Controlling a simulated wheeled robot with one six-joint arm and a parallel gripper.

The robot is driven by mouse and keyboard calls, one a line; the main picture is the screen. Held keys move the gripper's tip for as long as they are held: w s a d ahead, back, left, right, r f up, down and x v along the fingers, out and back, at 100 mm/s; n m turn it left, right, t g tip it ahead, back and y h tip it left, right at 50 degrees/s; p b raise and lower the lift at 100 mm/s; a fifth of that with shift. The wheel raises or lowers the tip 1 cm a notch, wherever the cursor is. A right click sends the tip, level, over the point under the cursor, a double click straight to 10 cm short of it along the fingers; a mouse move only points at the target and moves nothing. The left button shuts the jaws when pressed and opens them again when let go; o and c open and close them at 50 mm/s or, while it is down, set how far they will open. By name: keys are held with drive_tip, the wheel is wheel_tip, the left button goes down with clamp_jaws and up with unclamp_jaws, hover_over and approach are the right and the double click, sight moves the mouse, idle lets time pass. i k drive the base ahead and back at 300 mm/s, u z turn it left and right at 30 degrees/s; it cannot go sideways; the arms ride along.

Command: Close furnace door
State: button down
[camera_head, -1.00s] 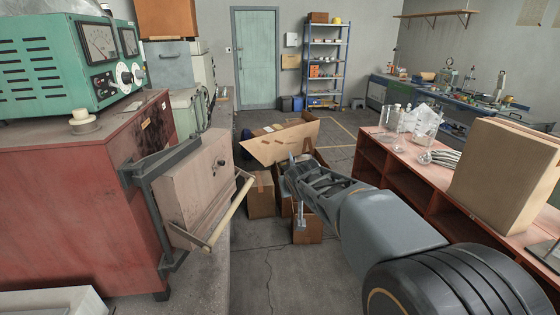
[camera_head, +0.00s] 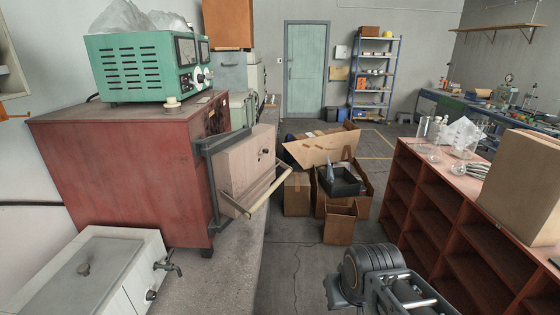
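The red furnace (camera_head: 130,155) stands on the bench at the left. Its pale, thick door (camera_head: 240,170) sits in a dark metal bracket (camera_head: 212,165) and stands open, swung out from the furnace's right side. A light bar handle (camera_head: 268,195) runs along the door's outer side, over the aisle. My arm's end (camera_head: 385,285) shows at the bottom, right of the middle, well apart from the door and handle. Its fingertips are not clearly visible, so I cannot tell whether my gripper is open or shut. Nothing held shows.
A green meter unit (camera_head: 150,68) sits on the furnace. A pale box with a tap (camera_head: 110,270) stands at the lower left. Cardboard boxes (camera_head: 340,222) lie on the floor beyond the door. A red shelf unit (camera_head: 440,215) lines the right.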

sight(237, 166)
drive_tip(key=z, duration=0.4)
drive_tip(key=i, duration=1.35)
drive_tip(key=u, duration=0.9)
drive_tip(key=i, duration=0.2)
drive_tip(key=u, duration=0.25)
